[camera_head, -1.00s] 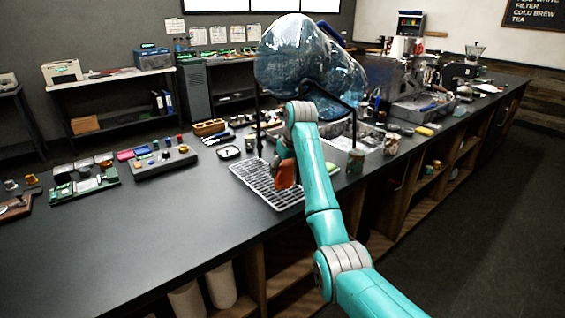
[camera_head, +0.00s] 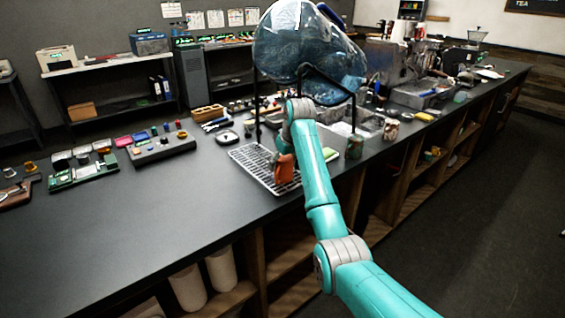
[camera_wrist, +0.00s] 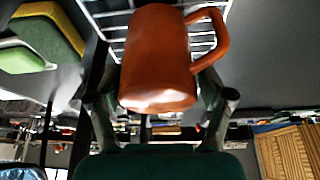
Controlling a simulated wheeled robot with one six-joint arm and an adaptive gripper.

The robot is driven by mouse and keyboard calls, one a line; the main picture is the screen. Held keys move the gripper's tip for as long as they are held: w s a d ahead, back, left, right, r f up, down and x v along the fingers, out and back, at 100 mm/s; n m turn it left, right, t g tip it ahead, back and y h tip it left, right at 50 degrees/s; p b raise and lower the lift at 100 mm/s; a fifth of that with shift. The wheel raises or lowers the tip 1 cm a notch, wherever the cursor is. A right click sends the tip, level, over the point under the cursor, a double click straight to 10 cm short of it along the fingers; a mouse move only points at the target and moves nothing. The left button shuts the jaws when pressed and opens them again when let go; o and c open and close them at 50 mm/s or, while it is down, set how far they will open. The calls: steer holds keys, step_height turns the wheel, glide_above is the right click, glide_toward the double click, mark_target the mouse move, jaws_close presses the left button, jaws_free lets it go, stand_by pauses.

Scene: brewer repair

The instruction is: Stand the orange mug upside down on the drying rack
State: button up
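The orange mug (camera_head: 284,170) is at the right part of the wire drying rack (camera_head: 252,166) in the head view. In the wrist view the mug (camera_wrist: 157,60) fills the middle, with its handle to the right and wires of the rack (camera_wrist: 112,18) behind its top edge. My gripper (camera_wrist: 160,95) has one finger on each side of the mug and looks shut on it. The mug stands about upright in line with the gripper. I cannot see into its opening, nor tell for sure whether it touches the rack. My arm partly hides the gripper in the head view.
A large clear blue-tinted vessel (camera_head: 308,52) on a black frame stands behind the rack. A can (camera_head: 355,147) stands right of my arm.

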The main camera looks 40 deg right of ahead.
steer(key=shift+o, duration=0.4)
steer(key=shift+v, duration=3.7)
